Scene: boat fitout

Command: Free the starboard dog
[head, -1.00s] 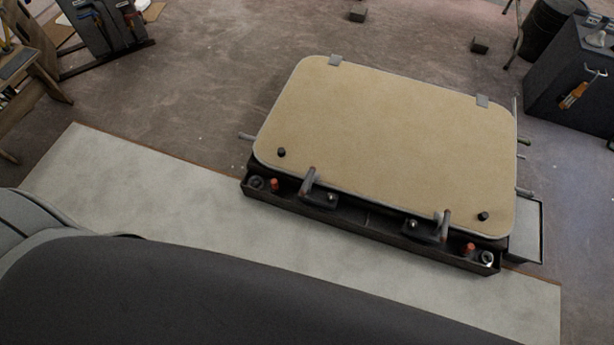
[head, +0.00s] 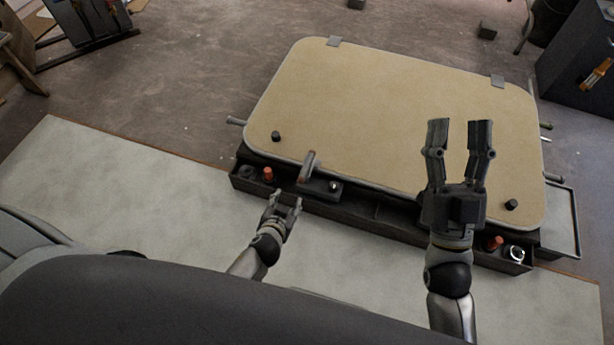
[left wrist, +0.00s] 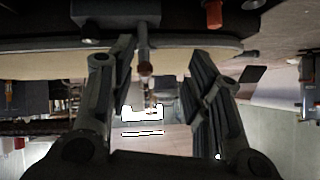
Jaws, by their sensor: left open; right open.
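The tan hatch lid (head: 390,115) lies closed over a dark frame, with two grey hinges at its far edge. A dog with a brown-tipped lever (head: 311,165) stands at its near edge, left of centre. The other dog, further right, is hidden behind my right gripper. My left gripper (head: 285,200) is open and empty, just short of the left dog. In the left wrist view that dog's lever (left wrist: 144,50) shows between the open fingers, apart from them. My right gripper (head: 460,123) is open and empty, appearing over the lid's right part.
A dark trough (head: 350,217) runs along the lid's near side, holding orange-topped pieces (head: 268,174) and a ring-like piece (head: 516,253). Black knobs (head: 276,136) stand on the lid's near corners. The pale mat (head: 130,190) at left is clear.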

